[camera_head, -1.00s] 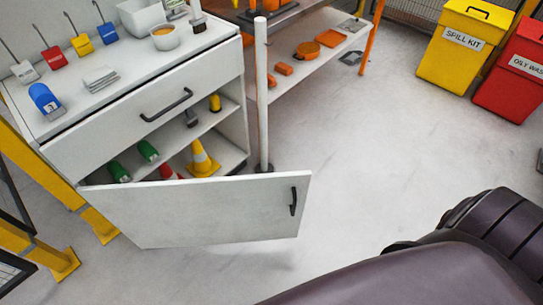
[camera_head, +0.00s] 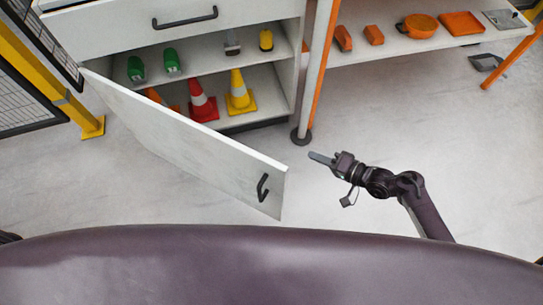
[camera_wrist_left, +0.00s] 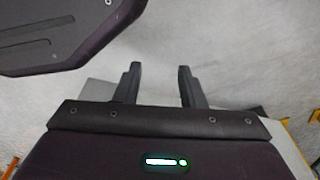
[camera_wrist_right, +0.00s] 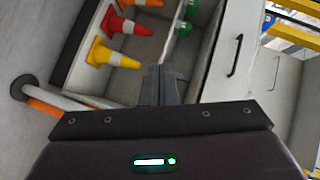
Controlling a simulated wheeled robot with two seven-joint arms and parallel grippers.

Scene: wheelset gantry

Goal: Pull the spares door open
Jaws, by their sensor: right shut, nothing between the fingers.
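The white spares door (camera_head: 190,140) stands swung open in the head view, hinged at the left of the cabinet. Its black handle (camera_head: 262,187) is near the free edge. My right gripper (camera_head: 318,157) is to the right of the door's free edge, apart from it, shut and empty. In the right wrist view its fingers (camera_wrist_right: 160,84) are together, with the open shelves beyond. My left gripper is outside the head view. In the left wrist view its fingers (camera_wrist_left: 160,82) are spread apart with only floor seen between them.
The cabinet shelves hold traffic cones (camera_head: 240,92) and green items (camera_head: 172,60). A closed drawer (camera_head: 180,22) is above. A post (camera_head: 318,70) with a round foot stands at the cabinet's right corner. Orange parts lie on a shelf (camera_head: 390,45) at right. Floor right of my gripper is clear.

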